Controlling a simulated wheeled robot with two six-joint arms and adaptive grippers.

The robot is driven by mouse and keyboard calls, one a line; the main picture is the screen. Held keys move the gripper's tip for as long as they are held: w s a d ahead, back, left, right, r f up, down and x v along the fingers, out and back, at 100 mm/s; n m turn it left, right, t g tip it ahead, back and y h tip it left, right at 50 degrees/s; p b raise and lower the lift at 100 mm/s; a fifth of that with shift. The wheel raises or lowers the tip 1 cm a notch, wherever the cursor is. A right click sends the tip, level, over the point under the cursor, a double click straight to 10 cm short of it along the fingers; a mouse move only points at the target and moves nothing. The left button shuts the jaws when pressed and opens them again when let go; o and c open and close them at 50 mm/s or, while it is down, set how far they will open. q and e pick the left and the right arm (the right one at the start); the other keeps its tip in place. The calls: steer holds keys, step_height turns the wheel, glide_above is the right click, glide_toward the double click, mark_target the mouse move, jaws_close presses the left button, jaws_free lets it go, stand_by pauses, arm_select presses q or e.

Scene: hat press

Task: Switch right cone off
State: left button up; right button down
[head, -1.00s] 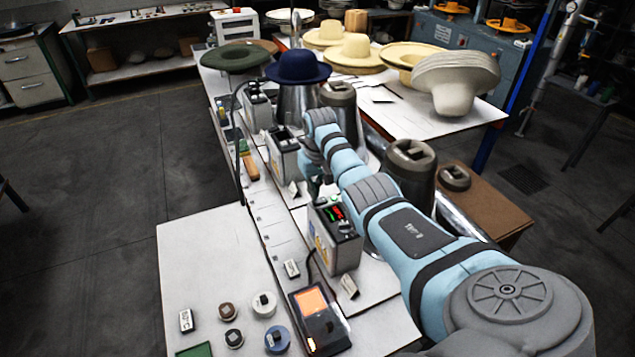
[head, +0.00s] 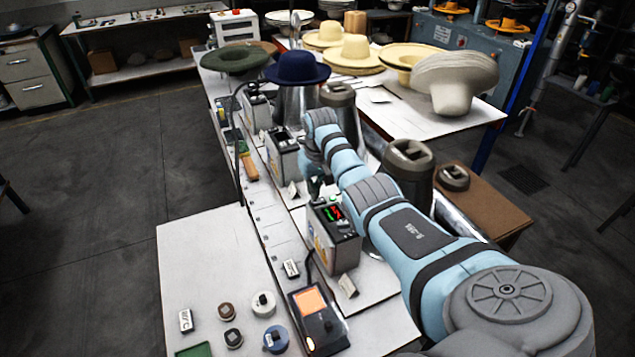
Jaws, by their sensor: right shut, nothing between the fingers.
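The nearest metal cone with a dark cap (head: 408,165) stands behind my right arm, which hides much of its lower part. In front of it is a grey control box (head: 336,240) with a lit red and green display (head: 331,213) on top. My right gripper (head: 316,190) is shut and empty, pointing down just above the back edge of this box. Whether it touches the box or a switch there is too small to tell. My left gripper is not in view.
More control boxes (head: 284,155) line the bench farther back, near a cone wearing a navy hat (head: 297,68). A device with an orange screen (head: 312,301) stands in front. Small round weights or knobs lie on the white table (head: 205,250), whose left part is clear.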

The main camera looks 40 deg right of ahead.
steer(key=shift+f+b, duration=0.65)
steer(key=shift+f, duration=0.4)
stand_by(0.4)
step_height(320, 180, up, 3)
steer(key=p, duration=0.3)
steer(key=shift+f, duration=0.2)
steer(key=shift+r, duration=2.25)
